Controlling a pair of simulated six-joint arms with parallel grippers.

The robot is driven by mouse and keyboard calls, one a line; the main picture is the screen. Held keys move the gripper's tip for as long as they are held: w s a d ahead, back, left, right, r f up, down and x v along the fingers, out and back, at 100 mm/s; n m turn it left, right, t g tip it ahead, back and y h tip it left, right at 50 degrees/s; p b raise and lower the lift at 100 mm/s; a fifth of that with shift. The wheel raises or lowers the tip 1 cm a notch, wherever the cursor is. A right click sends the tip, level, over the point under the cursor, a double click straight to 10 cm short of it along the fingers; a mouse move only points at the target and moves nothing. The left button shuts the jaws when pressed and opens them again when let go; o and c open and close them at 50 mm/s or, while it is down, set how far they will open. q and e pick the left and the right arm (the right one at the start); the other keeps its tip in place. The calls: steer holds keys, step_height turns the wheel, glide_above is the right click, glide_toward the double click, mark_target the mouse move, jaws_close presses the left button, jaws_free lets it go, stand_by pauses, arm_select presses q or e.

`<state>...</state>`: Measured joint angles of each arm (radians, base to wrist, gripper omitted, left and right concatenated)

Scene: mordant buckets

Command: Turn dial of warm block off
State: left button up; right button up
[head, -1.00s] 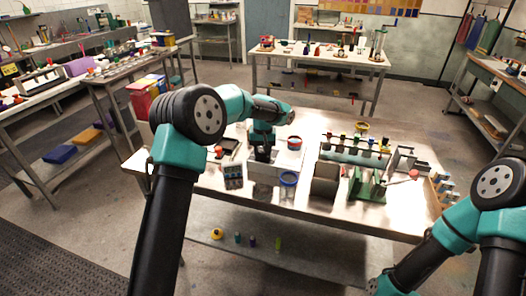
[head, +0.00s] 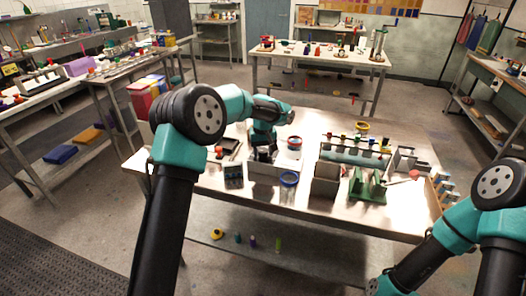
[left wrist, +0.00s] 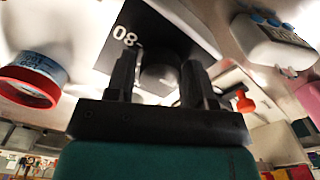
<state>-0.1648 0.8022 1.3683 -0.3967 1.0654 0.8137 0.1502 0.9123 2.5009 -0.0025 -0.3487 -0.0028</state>
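The warm block shows in the head view as a pale box (head: 262,170) on the middle table, under my left gripper (head: 263,153). In the left wrist view its black face (left wrist: 165,40) carries a white number that looks like 80, seen turned over. A dark round dial (left wrist: 158,78) stands on that face. The fingers of my left gripper (left wrist: 160,82) are apart, one on each side of the dial, with no clear contact. The dial's pointer and setting cannot be read. My right gripper is out of view; only its arm shows at lower right.
A red-rimmed jar (left wrist: 28,86) with a blue label stands close by. A white device with blue buttons (left wrist: 275,42) is on the other side. A blue-rimmed beaker (head: 289,180), a grey container (head: 326,180) and a green stand (head: 368,186) crowd the table's front.

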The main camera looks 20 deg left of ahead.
mark_target(263, 150)
arm_select(q)
steer(key=shift+o, duration=1.3)
step_height(263, 150, up, 17)
steer(key=shift+r, duration=0.2)
